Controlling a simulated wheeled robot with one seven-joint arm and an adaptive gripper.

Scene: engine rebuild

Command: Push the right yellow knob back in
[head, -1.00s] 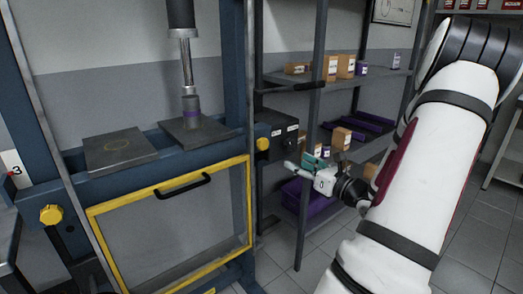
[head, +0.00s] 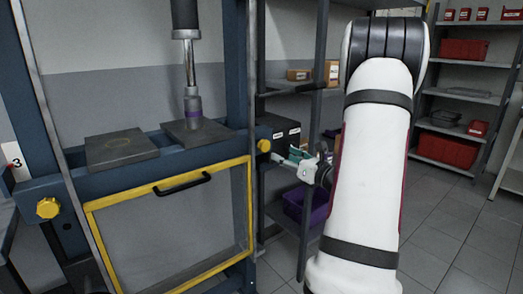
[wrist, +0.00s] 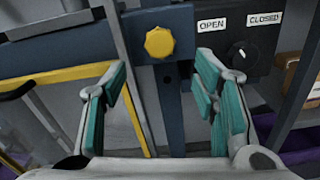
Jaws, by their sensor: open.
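The right yellow knob (head: 264,146) is on the right side of the blue press frame. It also shows in the wrist view (wrist: 159,43), ahead of my gripper and between the lines of its fingers. My gripper (head: 290,158) is open and empty, just right of the knob in the head view. Its teal finger pads (wrist: 162,95) are spread wide in the wrist view, and no contact with the knob shows. How far the knob stands out from the frame is hard to tell. A left yellow knob (head: 48,208) is on the frame's left side.
A black box (wrist: 262,35) with OPEN and CLOSED labels and a rotary switch is right of the knob. The yellow-edged guard door (head: 105,205) with a black handle (head: 183,184) is below left. A shelf post (head: 311,150) stands close behind my gripper.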

